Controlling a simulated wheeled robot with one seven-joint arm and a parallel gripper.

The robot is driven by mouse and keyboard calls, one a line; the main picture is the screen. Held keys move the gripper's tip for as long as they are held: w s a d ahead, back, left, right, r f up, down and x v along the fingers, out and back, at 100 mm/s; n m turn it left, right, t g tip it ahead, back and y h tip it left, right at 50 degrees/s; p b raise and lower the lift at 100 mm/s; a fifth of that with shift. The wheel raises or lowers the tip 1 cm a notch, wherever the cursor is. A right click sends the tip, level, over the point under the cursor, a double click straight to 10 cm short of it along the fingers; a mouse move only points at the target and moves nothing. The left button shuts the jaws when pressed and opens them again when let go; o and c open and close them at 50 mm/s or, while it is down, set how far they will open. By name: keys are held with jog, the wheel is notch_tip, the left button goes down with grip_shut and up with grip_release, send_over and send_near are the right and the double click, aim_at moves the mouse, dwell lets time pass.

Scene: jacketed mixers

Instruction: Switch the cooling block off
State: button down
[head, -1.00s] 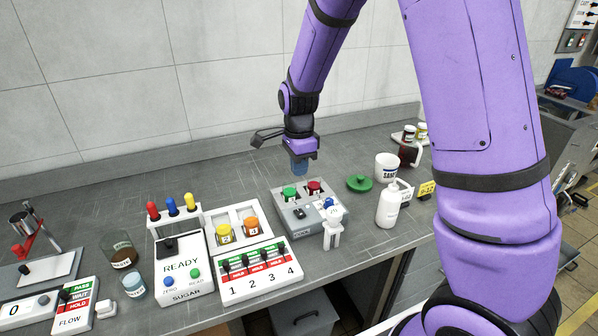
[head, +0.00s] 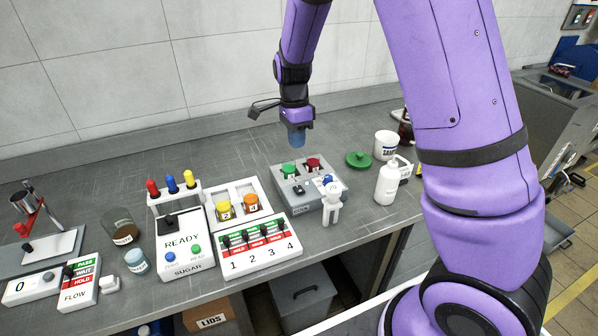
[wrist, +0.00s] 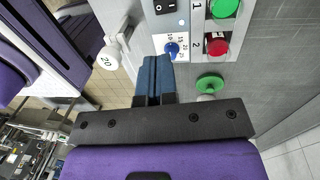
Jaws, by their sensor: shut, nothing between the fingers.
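The cooling block (head: 307,208) is a grey box on the bench with a green-capped vial (head: 289,170) and a red-capped vial (head: 313,164) in its top. In the wrist view a black rocker switch (wrist: 165,6) and a blue dial (wrist: 172,48) with number marks sit on its top face. Which way the rocker is pressed I cannot tell. My gripper (head: 296,143) hangs above the back of the block, pointing down, empty. Its blue fingers (wrist: 152,78) are together in the wrist view, their tips near the blue dial in the picture and apparently clear of the block.
A white stand-like item (head: 331,208) stands close in front of the block. A green lid (head: 358,159), a white bottle (head: 386,184) and a mug (head: 385,144) are to the right. A white four-lever panel (head: 260,249) is at the left. The bench behind is clear.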

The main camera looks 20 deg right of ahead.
aim_at(300, 190)
jog(key=f, duration=0.4)
jog(key=s+f, duration=0.1)
jog(key=f, duration=0.4)
jog(key=s+f, duration=0.1)
jog(key=f, duration=0.3)
jog(key=shift+f, duration=0.35)
